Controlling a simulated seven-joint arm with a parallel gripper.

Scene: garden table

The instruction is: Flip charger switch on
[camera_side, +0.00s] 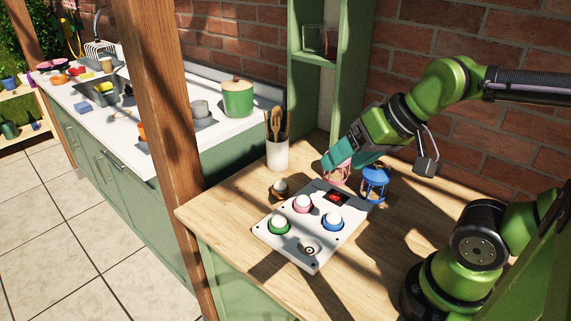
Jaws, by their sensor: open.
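The white charger panel (268,236) lies on the wooden table. A red switch (335,197) in a dark frame is at its far right end; its on or off position is too small to tell. The panel carries a green-ringed (279,225), a pink-ringed (303,204) and a blue-ringed (332,222) round fitting with pale domes, and a small round dark-centred fitting (310,250) at the near corner. My gripper (328,163), teal-fingered and open, is behind the switch in the picture, beside a pink lantern-like cage (337,176) that it partly covers. Contact cannot be told.
A blue lantern-like cage (375,183) stands right of the gripper. A small brown item with a pale top (280,188) sits behind the panel. A white utensil holder (277,155) stands farther back. A wooden post (165,120) rises at left.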

